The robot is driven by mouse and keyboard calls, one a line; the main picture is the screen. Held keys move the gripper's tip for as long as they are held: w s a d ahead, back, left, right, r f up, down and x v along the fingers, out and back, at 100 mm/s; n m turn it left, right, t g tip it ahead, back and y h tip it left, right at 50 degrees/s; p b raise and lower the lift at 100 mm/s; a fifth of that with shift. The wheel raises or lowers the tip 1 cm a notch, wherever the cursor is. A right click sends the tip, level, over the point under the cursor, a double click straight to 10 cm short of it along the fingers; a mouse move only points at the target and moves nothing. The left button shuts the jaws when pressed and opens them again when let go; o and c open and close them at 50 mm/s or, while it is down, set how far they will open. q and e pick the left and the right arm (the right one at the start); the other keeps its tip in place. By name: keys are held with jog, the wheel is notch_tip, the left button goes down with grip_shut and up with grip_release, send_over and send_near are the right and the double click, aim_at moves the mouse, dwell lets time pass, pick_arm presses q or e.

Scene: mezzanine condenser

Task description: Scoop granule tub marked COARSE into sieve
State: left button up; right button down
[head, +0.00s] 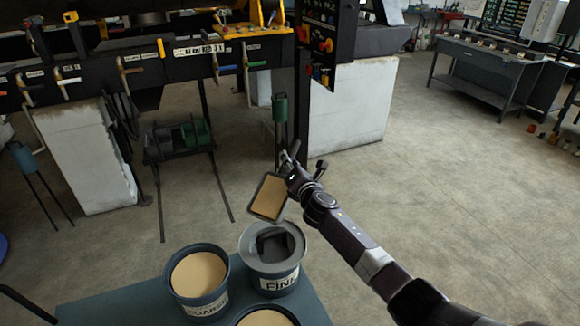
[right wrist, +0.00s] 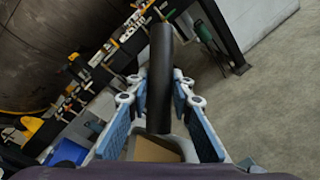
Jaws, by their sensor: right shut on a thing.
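The tub marked COARSE (head: 199,284) is blue, round and full of tan granules, on the left of the table in the head view. Right of it stands a tub marked FINE (head: 273,283), with a grey ring-like rim and a dark square patch inside. I cannot tell whether this grey piece is the sieve. My right gripper (head: 292,164) is shut on the scoop's black handle (right wrist: 160,75). The scoop (head: 268,197) holds a flat load of tan granules, above and behind the FINE tub and apart from it. My left gripper is not in view.
A third tub with tan granules (head: 266,319) is cut off at the bottom edge. The tubs stand on a blue-grey table (head: 130,309), bare at its left. Behind are a dark machine with valves and white plinths (head: 345,105). Open floor (head: 460,200) lies to the right.

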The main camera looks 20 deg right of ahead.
jog(key=shift+s+a+r+n+t+b, duration=0.8)
jog(key=shift+a+r+b, duration=0.15)
jog(key=shift+b, duration=1.35)
jog(key=shift+s+a+r+n+t+b, duration=0.8)
jog(key=shift+r+b, duration=0.15)
jog(key=shift+b, duration=1.35)
jog(key=shift+s+a+r+n+t+y+b, duration=0.3)
jog(key=shift+s+a+n+t+b, duration=0.25)
jog(key=shift+b, duration=0.95)
jog(key=shift+s+a+r+n+t+y+b, duration=0.3)
jog(key=shift+s+a+n+b, duration=0.35)
jog(key=shift+b, duration=0.85)
jog(key=shift+s+a+r+n+t+y+b, duration=0.25)
jog(key=shift+s+a+n+t+b, duration=0.35)
jog(key=shift+b, duration=0.9)
jog(key=shift+a+r, duration=0.15)
